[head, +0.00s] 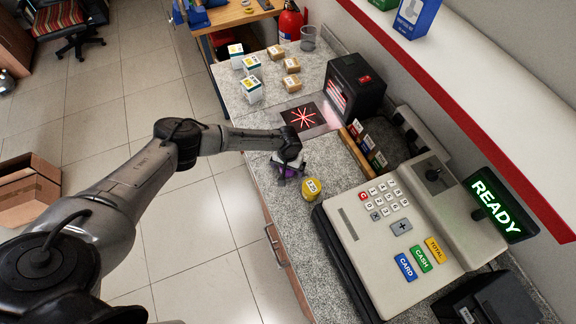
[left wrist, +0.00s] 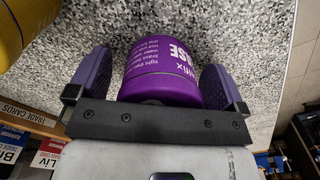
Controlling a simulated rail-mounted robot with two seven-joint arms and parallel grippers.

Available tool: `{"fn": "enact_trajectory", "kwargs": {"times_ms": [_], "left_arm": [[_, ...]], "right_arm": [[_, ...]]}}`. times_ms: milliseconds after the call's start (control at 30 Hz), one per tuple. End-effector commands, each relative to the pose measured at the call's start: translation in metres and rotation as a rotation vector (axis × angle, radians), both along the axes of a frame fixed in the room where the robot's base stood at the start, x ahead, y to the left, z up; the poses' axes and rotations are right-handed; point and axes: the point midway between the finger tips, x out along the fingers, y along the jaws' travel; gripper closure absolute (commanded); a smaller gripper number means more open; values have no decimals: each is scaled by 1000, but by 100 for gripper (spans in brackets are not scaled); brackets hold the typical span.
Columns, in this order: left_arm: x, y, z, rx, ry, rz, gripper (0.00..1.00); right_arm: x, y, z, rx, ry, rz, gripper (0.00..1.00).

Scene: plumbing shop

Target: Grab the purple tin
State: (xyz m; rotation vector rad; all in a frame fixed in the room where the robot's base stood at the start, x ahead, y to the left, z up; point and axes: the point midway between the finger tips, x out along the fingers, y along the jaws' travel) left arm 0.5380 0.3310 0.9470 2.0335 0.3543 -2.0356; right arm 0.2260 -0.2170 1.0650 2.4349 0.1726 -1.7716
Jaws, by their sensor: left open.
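The purple tin (left wrist: 165,62) shows large in the left wrist view, between the two pads of my left gripper (left wrist: 155,82). My right gripper is in neither view.
A yellow tin (head: 311,189) stands close by on the counter, toward the cash register (head: 400,230). A scanner plate (head: 303,117) with red lines lies beyond. Several small boxes (head: 251,90) stand at the far end.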

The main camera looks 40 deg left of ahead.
Motion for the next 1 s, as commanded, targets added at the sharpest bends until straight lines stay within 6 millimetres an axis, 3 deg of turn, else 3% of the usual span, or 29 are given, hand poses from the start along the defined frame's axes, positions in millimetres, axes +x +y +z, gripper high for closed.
{"fn": "enact_trajectory", "kwargs": {"times_ms": [200,800,1000], "left_arm": [[0,0,0,0,0,0,3],[0,0,0,0,0,0,60],[0,0,0,0,-1,0,60]], "right_arm": [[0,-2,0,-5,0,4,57],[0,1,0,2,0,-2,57],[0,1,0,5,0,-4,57]]}}
